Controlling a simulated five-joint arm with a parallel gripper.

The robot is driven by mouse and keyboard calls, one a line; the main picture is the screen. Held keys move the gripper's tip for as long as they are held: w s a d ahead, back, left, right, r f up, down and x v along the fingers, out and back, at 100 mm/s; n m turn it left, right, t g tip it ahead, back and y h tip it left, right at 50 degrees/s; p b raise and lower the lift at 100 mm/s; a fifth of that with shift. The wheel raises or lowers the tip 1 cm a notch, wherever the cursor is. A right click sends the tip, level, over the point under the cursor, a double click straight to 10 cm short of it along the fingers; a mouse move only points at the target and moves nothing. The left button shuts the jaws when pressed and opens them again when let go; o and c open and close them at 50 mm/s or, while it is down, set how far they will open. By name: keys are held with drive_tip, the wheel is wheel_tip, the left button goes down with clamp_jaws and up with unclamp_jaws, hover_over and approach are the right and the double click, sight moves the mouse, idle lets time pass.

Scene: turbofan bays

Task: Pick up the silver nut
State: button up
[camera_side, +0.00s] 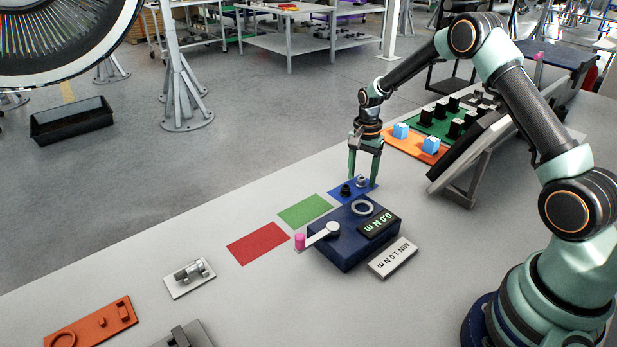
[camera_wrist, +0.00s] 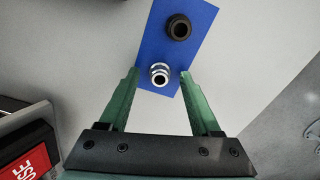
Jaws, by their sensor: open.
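The silver nut (camera_wrist: 160,74) is a shiny ring-shaped piece on the blue mat (camera_wrist: 152,40). In the side view the silver nut (camera_side: 362,182) shows between my fingers, low on the blue mat (camera_side: 340,189). A black nut (camera_wrist: 179,28) sits beside it on the same mat, and it also shows in the side view (camera_side: 346,190). My gripper (camera_side: 364,182) points down over the mat with its fingers apart. In the wrist view my gripper (camera_wrist: 159,72) is open, with one green finger on each side of the silver nut. I see no contact with it.
A dark blue torque tester (camera_side: 345,250) with a crank and pink knob stands close in front of the mat. Green (camera_side: 305,211) and red (camera_side: 258,243) mats lie to the left. An orange tray (camera_side: 400,145) with blue-and-white blocks and a tilted panel (camera_side: 478,150) stand to the right.

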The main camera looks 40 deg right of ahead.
sight(362, 178)
clamp_jaws()
drive_tip(key=shift+r, duration=0.1)
wheel_tip(362, 178, up, 20)
idle(0.6)
